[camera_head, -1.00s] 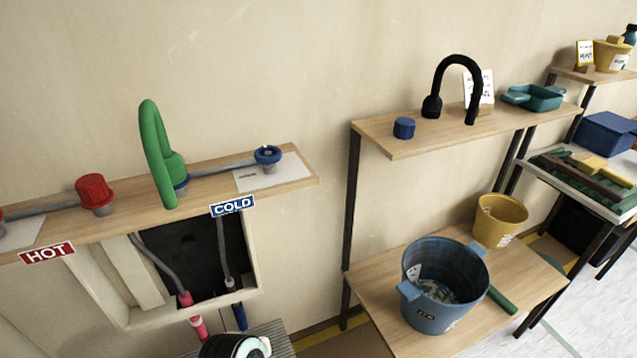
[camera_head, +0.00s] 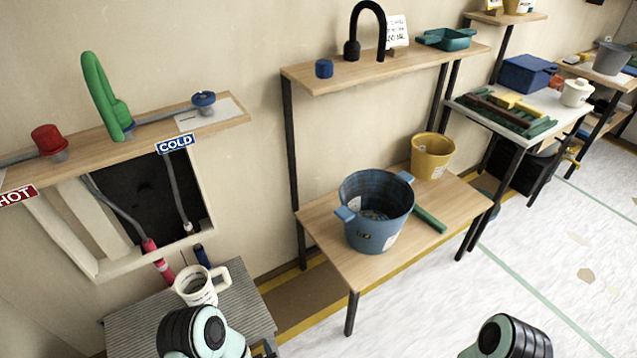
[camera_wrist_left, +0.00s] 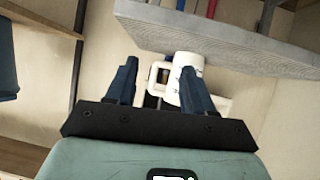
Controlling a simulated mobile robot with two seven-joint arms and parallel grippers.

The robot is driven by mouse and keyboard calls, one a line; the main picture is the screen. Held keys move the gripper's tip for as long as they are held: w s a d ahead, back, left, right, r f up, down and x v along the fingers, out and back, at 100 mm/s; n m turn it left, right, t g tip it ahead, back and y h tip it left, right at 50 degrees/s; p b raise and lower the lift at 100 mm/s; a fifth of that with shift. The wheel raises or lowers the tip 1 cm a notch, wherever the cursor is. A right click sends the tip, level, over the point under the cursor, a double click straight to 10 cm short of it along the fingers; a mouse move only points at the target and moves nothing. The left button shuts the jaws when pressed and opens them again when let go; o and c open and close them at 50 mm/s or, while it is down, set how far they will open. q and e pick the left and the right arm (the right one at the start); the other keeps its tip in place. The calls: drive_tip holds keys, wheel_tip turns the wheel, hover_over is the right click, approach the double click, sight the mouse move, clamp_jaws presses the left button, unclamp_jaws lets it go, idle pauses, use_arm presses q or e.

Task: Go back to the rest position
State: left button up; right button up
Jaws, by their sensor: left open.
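My left gripper (camera_wrist_left: 159,68) is open, with its two dark blue fingers apart in the left wrist view. A white mug (camera_wrist_left: 188,65) lies beyond the fingers, partly hidden by the finger on the right. Part of its handle shows in the gap between them; I cannot tell whether they touch it. In the head view the mug (camera_head: 197,288) stands upright on a grey ribbed table (camera_head: 130,327). My left arm is at the bottom, just in front of the mug. My right arm shows at the bottom right, but its gripper is out of view.
A wooden shelf with a green faucet (camera_head: 105,98) is above the mug. A wooden table (camera_head: 325,228) to the right holds a blue bucket (camera_head: 376,222) and a yellow bucket (camera_head: 432,156). The pale floor (camera_head: 560,255) at the right is open.

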use_arm(q)
drive_tip(key=s+d+f+g+h, duration=0.1)
drive_tip(key=s+f+g+h, duration=0.2)
drive_tip(key=s, duration=0.4)
drive_tip(key=s+d+f+m+g+h, duration=0.1)
drive_tip(key=s+f+g+h, duration=0.1)
drive_tip(key=s+g+h, duration=0.3)
drive_tip(key=s+d+f+g, duration=0.1)
drive_tip(key=s+f+g, duration=0.15)
drive_tip(key=s, duration=0.55)
wheel_tip(320, 180, up, 14)
drive_tip(key=s+g+p, duration=0.1)
drive_tip(key=p, duration=1.4)
drive_tip(key=shift+s+d+r+m+h, duration=0.15)
drive_tip(key=shift+s+d+m+h, duration=0.05)
drive_tip(key=shift+d+m+h, duration=0.2)
use_arm(e)
wheel_tip(320, 180, up, 14)
drive_tip(key=a+g, duration=0.1)
drive_tip(key=shift+s+a+r, duration=0.2)
drive_tip(key=shift+s, duration=0.2)
use_arm(q)
drive_tip(key=shift+s, duration=0.1)
use_arm(e)
drive_tip(key=shift+s, duration=0.1)
